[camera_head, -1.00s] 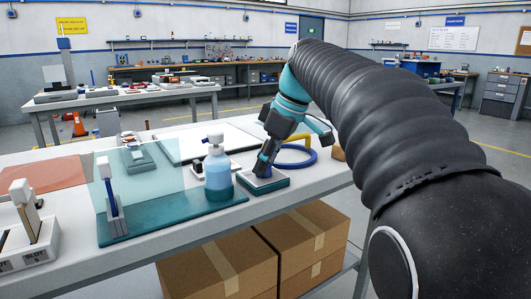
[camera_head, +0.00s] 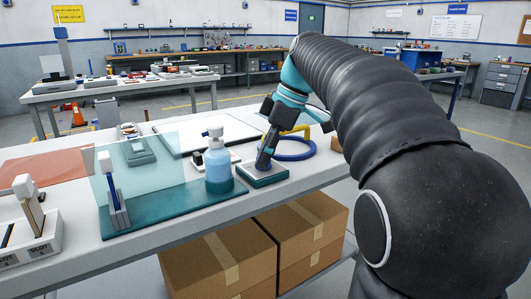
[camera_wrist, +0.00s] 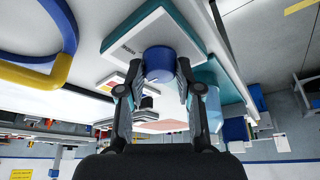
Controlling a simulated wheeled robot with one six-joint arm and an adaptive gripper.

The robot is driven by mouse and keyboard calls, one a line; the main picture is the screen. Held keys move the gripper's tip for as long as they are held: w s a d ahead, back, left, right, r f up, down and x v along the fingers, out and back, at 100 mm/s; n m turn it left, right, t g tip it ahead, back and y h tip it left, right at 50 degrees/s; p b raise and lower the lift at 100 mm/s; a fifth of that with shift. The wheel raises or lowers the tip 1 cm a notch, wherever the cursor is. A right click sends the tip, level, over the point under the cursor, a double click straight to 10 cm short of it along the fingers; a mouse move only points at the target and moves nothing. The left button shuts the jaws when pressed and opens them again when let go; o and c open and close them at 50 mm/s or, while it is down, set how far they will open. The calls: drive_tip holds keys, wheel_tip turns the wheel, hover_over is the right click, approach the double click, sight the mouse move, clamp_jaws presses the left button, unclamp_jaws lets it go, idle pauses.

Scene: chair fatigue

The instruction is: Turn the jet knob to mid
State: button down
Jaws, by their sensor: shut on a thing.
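The jet knob is a blue round cap (camera_wrist: 159,65) on a white-topped teal base (camera_wrist: 184,20) in the wrist view. My gripper (camera_wrist: 161,78) has one finger against each side of the knob and is shut on it. In the head view my gripper (camera_head: 264,163) reaches down to the teal base (camera_head: 264,180), and its fingers mostly hide the knob. I cannot read a mark on the knob that shows its setting.
A blue pump bottle (camera_head: 218,168) stands just left of the base. Behind my gripper lie a blue ring (camera_head: 300,154) and a yellow curved handle (camera_head: 298,131). A clear upright panel (camera_head: 140,185) stands farther left. Cardboard boxes (camera_head: 222,268) sit below the table.

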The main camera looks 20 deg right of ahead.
drive_tip(key=shift+f, duration=0.1)
drive_tip(key=c, duration=0.8)
unclamp_jaws()
drive_tip(key=v, duration=1.2)
drive_tip(key=shift+a, duration=0.1)
drive_tip(key=s+a+f+m+t+h, duration=0.1)
drive_tip(key=s+f+m, duration=0.3)
drive_tip(key=s+f, duration=0.3)
drive_tip(key=s+a+f+m+t+h, duration=0.1)
drive_tip(key=s+f+m, duration=0.4)
drive_tip(key=f, duration=0.7)
drive_tip(key=s+a+f+m+t+h, duration=0.2)
drive_tip(key=s+f+m, duration=0.3)
drive_tip(key=s+f, duration=0.4)
drive_tip(key=shift+s+a+f, duration=0.2)
drive_tip(key=shift+a+f, duration=0.15)
drive_tip(key=shift+f, duration=0.35)
